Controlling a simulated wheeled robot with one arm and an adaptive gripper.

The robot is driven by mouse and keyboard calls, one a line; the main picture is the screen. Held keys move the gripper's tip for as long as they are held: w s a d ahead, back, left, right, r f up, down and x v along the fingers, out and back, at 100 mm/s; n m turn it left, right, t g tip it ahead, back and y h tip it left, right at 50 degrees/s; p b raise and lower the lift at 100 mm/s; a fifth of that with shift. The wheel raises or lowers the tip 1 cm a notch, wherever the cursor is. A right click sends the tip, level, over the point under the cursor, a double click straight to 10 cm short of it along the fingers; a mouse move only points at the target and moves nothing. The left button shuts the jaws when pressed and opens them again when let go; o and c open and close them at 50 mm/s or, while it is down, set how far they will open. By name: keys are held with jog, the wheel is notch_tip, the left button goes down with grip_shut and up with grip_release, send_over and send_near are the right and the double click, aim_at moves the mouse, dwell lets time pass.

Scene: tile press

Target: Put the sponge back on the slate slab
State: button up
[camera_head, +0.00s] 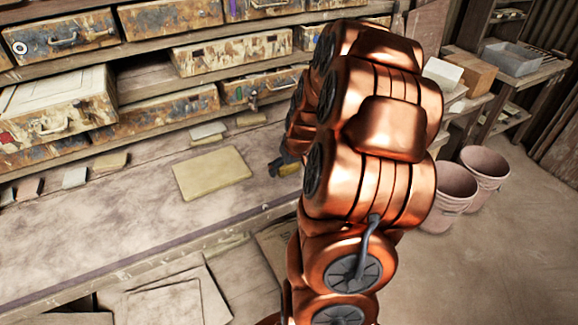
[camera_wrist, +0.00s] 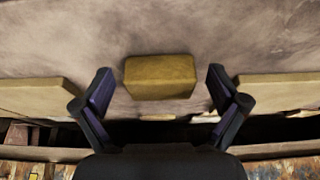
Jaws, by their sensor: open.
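The sponge, a mustard-yellow block (camera_wrist: 160,77), shows in the wrist view on the pale worktop. It lies centred between the open fingers of my gripper (camera_wrist: 160,82), with a gap on each side. In the head view my gripper (camera_head: 285,165) is partly hidden behind my copper arm, and I cannot clearly make out the sponge there. A flat yellowish slab (camera_head: 213,173) lies on the worktop left of my gripper. The wrist view shows one pale slab at the left (camera_wrist: 35,97) and another at the right (camera_wrist: 285,90). I cannot tell which is slate.
Paint-stained drawers (camera_head: 65,38) line the back of the worktop (camera_head: 110,222), with several small tiles (camera_head: 75,177) in front of them. Pink buckets (camera_head: 455,190) stand on the floor at the right. The worktop's front left is clear.

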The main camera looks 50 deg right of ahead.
jog(key=shift+r, duration=0.3)
jog(key=b+v, duration=0.3)
jog(key=v, duration=0.9)
jog(key=s+a+f+n+g+y, duration=0.1)
jog(key=s+a, duration=0.1)
jog(key=a, duration=0.8)
jog(key=s+a+f+n+g+y, duration=0.1)
jog(key=a+g, duration=0.1)
jog(key=a, duration=0.7)
jog(key=s+a+f+n+g, duration=0.1)
jog(key=s+a+f+g, duration=0.1)
jog(key=s+a, duration=0.9)
jog(key=s+g, duration=0.1)
jog(key=s, duration=0.3)
jog(key=shift+a+f+n+h, duration=0.25)
jog(key=shift+a+n+h, duration=0.05)
jog(key=shift+n, duration=0.1)
jog(key=shift+r, duration=0.1)
